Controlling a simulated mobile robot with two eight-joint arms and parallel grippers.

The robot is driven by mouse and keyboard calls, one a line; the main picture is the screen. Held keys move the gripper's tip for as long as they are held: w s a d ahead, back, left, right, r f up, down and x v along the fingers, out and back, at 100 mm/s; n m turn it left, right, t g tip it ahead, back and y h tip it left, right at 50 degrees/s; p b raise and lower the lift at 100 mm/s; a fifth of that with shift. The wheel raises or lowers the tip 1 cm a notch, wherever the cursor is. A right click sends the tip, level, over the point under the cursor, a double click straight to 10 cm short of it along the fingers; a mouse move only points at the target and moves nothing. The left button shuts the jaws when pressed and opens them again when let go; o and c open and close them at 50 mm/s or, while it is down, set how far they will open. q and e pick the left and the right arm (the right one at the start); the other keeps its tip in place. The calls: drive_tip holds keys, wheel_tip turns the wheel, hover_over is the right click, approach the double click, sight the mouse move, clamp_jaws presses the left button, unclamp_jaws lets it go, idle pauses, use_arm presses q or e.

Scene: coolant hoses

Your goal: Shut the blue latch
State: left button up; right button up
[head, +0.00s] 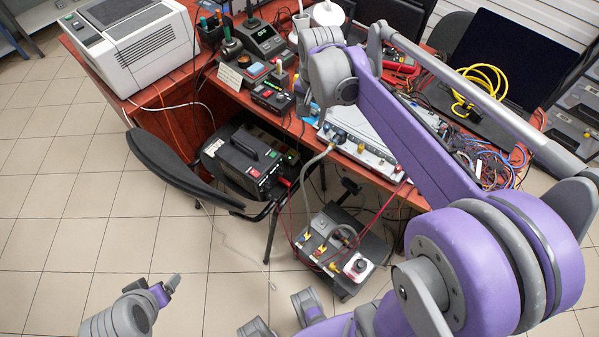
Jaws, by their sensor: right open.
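A dark unit (345,250) with several yellow connectors, a grey hose loop and a white round part with a red top stands low in front of the desk. I cannot make out a blue latch for certain; it is too small or hidden. My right gripper (282,316) is at the bottom centre, with its two grey fingers apart and nothing between them. It is apart from the unit in the picture, below and left of it. My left gripper (163,290) is at the bottom left, far from the unit; whether its fingers are open is unclear.
A red-brown desk (230,97) carries a white printer (135,45), instruments and tangled cables. A black power box (243,160) and a black chair (170,165) stand left of the unit. Red leads hang near it. Tiled floor (90,220) is clear at left.

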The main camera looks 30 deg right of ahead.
use_arm(q)
drive_tip(key=shift+w+r+p, duration=0.25)
drive_tip(key=shift+r+p, duration=0.4)
drive_tip(key=shift+r, duration=0.2)
drive_tip(key=shift+w+r+p, duration=0.2)
drive_tip(key=shift+r+p, duration=0.4)
drive_tip(key=shift+r, duration=0.3)
drive_tip(key=shift+w+r+p, duration=0.25)
drive_tip(key=shift+r+p, duration=0.4)
drive_tip(key=shift+r, duration=0.2)
use_arm(e)
drive_tip(key=s+a+n+t, duration=0.3)
drive_tip(key=s+a+n, duration=0.6)
drive_tip(key=s+a, duration=0.2)
drive_tip(key=shift+s+f, duration=0.45)
drive_tip(key=shift+s, duration=0.6)
